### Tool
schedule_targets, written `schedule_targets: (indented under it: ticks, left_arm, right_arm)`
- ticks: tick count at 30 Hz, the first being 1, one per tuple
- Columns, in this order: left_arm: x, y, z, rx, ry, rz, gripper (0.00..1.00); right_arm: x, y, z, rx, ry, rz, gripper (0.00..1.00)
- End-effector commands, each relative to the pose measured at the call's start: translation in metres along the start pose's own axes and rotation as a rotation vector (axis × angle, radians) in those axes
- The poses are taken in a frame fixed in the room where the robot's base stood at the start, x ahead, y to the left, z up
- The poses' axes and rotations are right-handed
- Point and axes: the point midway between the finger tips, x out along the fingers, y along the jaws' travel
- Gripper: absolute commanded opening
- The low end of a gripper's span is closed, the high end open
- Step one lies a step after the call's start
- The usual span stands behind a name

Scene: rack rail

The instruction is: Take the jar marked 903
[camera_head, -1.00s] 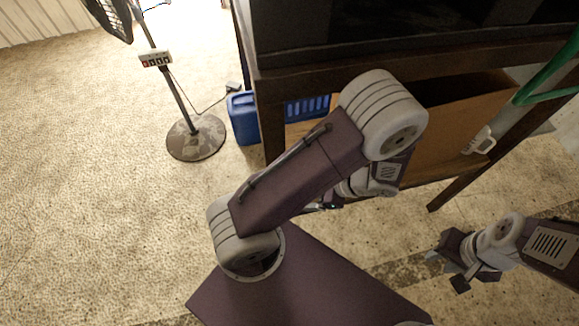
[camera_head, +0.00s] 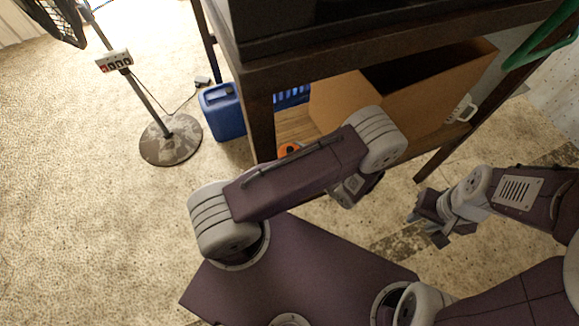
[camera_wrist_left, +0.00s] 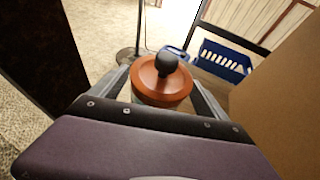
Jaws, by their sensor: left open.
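A jar with an orange-brown lid and a round black knob (camera_wrist_left: 165,82) shows in the left wrist view. Its lid sits between the two fingers of my open left gripper (camera_wrist_left: 163,98). Its body is mostly hidden, and no number is readable on it. In the head view, a bit of orange (camera_head: 289,149), probably this lid, shows on the lower shelf behind my left arm. My left gripper is hidden there behind the arm. My right gripper (camera_head: 428,228) hangs over the floor at the right; its jaw gap is unclear.
The dark rack (camera_head: 262,125) has a cardboard box (camera_head: 345,100) on its lower shelf, right of the jar. A blue crate (camera_head: 292,96) stands behind. A blue canister (camera_head: 223,112) and a fan stand (camera_head: 170,140) are left of the rack. The floor at left is clear.

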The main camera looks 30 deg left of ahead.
Motion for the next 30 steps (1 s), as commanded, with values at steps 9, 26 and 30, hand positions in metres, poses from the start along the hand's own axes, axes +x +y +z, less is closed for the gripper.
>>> schedule_targets:
  ticks: [9,26,30]
  left_arm:
    - [0.029,0.002,-0.001,0.000,0.000,0.000,0.86]
    - [0.029,0.002,0.000,-0.001,-0.001,0.000,0.00]
    - [0.028,0.002,0.001,-0.002,-0.001,0.000,0.00]
  right_arm:
    - [0.000,0.000,0.000,0.000,0.000,0.000,0.32]
    - [0.000,0.000,0.000,0.000,0.000,0.000,0.32]
    - [0.000,0.000,0.000,0.000,0.000,0.000,0.32]
